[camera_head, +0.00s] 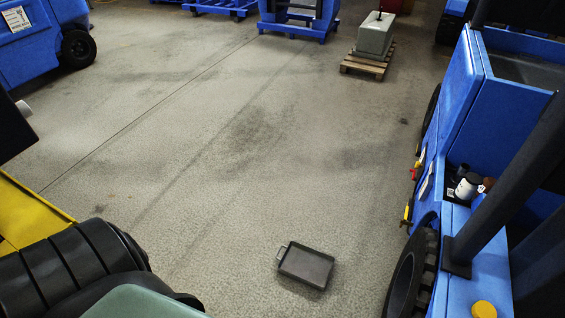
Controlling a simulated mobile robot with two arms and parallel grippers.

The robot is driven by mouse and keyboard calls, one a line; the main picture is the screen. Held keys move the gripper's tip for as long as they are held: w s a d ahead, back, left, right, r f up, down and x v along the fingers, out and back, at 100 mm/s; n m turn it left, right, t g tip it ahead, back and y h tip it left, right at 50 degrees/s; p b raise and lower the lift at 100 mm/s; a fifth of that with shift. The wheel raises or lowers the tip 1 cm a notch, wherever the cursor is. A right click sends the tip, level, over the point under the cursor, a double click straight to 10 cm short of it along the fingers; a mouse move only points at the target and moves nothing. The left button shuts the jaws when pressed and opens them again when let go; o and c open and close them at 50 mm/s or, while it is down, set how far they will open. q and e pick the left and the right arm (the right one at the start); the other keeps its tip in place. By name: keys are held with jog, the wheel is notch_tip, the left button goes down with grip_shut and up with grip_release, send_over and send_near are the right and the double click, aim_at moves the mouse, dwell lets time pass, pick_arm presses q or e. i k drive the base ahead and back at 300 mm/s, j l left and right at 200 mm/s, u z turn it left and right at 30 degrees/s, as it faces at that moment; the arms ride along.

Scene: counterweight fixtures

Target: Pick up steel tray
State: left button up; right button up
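A dark grey steel tray (306,266) lies flat on the concrete floor at the lower middle of the head view. It is rectangular, with a raised rim and a small handle on its left end. Nothing touches it. Neither of my grippers shows in this view.
A blue vehicle (465,100) with a black tyre (411,275) stands close on the right. Yellow and black machinery (75,262) fills the lower left. A grey-green block on a wooden pallet (367,65) and blue stands (297,18) are at the back. The middle floor is clear.

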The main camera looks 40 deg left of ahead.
aim_at(313, 267)
jog(key=u, duration=0.9)
jog(key=i+j, duration=0.05)
